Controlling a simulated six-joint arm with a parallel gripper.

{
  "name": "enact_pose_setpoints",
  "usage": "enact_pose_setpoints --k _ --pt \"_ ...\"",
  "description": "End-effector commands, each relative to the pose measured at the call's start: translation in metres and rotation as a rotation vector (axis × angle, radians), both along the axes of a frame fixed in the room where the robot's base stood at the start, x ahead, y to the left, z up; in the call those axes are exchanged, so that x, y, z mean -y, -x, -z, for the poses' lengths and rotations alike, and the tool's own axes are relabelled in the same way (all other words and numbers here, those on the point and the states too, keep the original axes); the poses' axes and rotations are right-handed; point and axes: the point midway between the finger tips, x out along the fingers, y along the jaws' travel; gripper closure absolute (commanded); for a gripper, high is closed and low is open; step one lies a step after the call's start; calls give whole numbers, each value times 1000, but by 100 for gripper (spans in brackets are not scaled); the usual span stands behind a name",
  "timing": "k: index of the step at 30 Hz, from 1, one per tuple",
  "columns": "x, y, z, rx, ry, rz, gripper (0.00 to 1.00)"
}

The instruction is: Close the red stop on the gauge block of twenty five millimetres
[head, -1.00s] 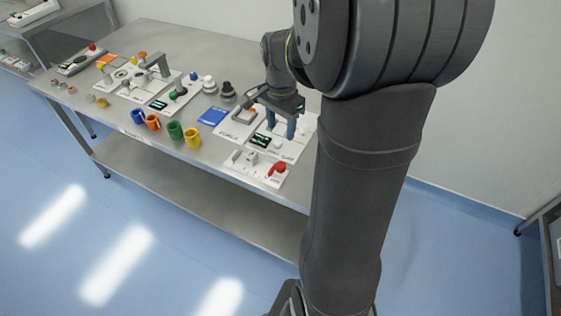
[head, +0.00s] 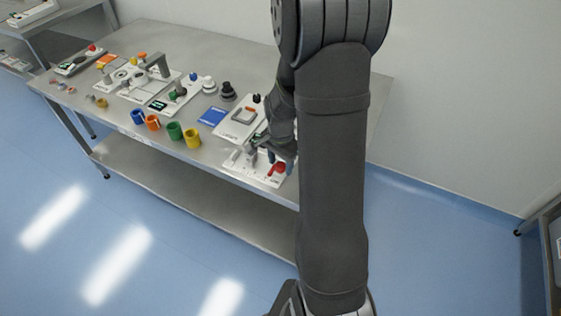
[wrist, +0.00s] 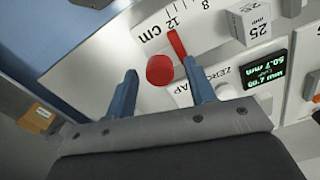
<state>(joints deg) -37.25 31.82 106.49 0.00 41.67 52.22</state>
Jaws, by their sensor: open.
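The red stop (wrist: 160,70) shows in the wrist view as a round red knob with a thin red arm, on a white board (wrist: 213,25) with a centimetre scale. It also shows in the head view (head: 279,168) at the front right of the table. The gauge block (wrist: 250,22), a pale block marked 25 mm, sits on the scale to the right of the stop, apart from it. My gripper (wrist: 161,68) is open, its two blue fingers on either side of the red knob in the picture. I cannot tell whether they touch it.
A green-lit display (wrist: 267,72), reading about 50.7 mm, and a white button (wrist: 227,92) lie right of my fingers. A blue pad (head: 213,116), a yellow mug (head: 193,138) and a green mug (head: 175,131) stand left of the board.

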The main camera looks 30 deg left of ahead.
Motion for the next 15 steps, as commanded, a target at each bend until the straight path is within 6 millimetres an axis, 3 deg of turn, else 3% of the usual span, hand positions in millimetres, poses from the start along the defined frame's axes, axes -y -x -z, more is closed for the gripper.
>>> enact_pose_setpoints --k 5,10,15 --pt "0 0 0 0 0 0 52" --pt "0 0 0 0 0 0 85" --pt "-2 0 0 0 0 0 85"
